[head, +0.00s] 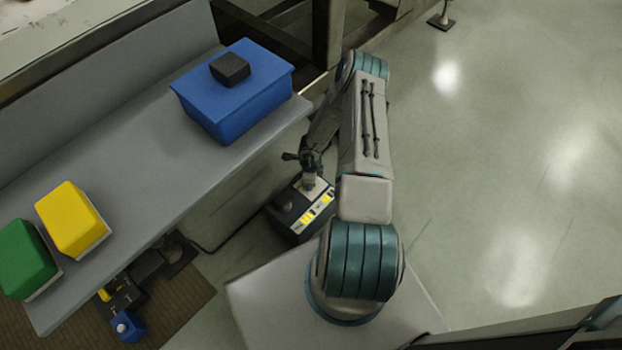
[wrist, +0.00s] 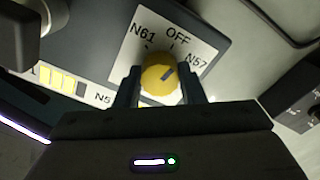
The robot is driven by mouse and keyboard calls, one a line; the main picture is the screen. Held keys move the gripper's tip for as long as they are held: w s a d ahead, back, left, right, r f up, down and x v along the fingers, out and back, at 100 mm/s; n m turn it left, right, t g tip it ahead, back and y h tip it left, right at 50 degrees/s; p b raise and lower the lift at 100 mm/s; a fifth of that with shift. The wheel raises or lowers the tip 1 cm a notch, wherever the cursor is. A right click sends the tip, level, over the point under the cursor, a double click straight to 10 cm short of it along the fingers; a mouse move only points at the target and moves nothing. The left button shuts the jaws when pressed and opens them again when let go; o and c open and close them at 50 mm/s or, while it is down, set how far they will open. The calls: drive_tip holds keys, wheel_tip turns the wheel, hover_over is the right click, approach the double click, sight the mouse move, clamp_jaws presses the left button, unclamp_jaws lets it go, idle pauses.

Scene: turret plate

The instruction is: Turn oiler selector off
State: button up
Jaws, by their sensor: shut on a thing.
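The oiler selector is a round yellow knob (wrist: 159,80) on a white label plate (wrist: 205,45) marked N61, OFF and N57. The dark mark on the knob points up and right, to the N57 side of the OFF tick. My gripper (wrist: 160,88) is shut on the knob, one finger on each side. In the head view my gripper (head: 309,180) reaches down onto the dark control box (head: 290,228), and the knob is hidden there.
Another dark knob (wrist: 25,18) stands left of the plate, close to my gripper. A grey bench (head: 150,160) holds a blue box (head: 235,95), a yellow block (head: 72,218) and a green block (head: 25,258). Open floor (head: 490,150) lies to the right.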

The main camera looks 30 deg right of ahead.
drive_tip(key=shift+n, duration=1)
drive_tip(key=o, duration=1)
drive_tip(key=shift+r, duration=0.1)
wheel_tip(320, 180, up, 14)
drive_tip(key=p, duration=0.5)
drive_tip(key=shift+f, duration=0.2)
drive_tip(key=shift+s, duration=0.1)
